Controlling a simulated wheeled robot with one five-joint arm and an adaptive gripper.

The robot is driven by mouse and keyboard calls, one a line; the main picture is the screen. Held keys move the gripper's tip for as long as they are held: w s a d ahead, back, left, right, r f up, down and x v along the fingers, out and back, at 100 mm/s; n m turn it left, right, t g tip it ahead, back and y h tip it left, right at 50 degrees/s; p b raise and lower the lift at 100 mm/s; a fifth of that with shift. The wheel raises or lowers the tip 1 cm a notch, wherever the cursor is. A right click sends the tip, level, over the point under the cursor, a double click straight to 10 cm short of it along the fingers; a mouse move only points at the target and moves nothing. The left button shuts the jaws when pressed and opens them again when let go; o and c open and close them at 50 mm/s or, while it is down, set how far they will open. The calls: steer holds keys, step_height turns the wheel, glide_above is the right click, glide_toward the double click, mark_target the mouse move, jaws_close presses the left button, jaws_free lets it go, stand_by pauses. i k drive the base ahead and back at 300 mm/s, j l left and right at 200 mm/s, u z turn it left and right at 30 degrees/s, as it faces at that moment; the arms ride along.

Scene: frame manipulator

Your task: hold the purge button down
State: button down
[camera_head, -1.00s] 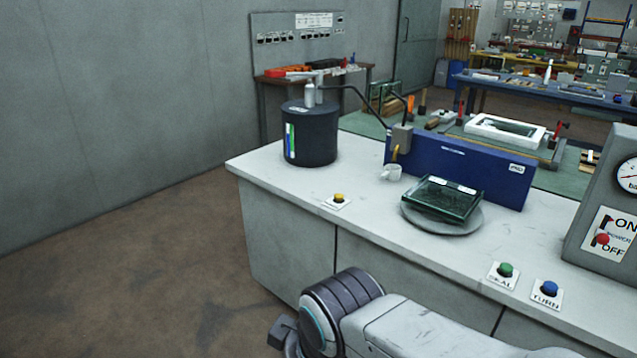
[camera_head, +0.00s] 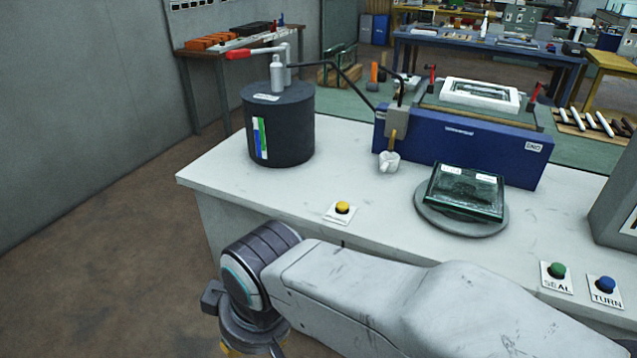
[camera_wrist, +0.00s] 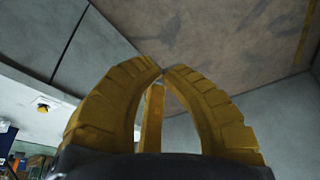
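A yellow button (camera_head: 342,208) on a small white plate sits near the front edge of the white bench top (camera_head: 290,190), left of the turntable. Its label is too small to read; the other two buttons are marked SEAL and TURN, so this one appears to be the purge button. It also shows at the left of the wrist view (camera_wrist: 42,106). My gripper (camera_wrist: 163,75) has yellow fingers with their tips together and nothing visible between them. In the head view only a bit of it shows at the bottom edge, left of and apart from the button, off the bench front.
A black drum (camera_head: 280,135) with a red-handled pump stands behind the button. A white cup (camera_head: 389,162) sits under a nozzle by the blue frame (camera_head: 470,155). A turntable (camera_head: 440,222) carries a glass unit. Green SEAL (camera_head: 557,270) and blue TURN (camera_head: 605,285) buttons are right.

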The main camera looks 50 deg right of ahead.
mark_target(341, 206)
steer(key=i+l, duration=0.15)
steer(key=i, duration=0.2)
steer(key=i+l, duration=0.2)
steer(key=i, duration=0.15)
steer(key=i+l, duration=0.15)
steer(key=i, duration=0.2)
steer(key=i+l, duration=0.15)
steer(key=l, duration=0.15)
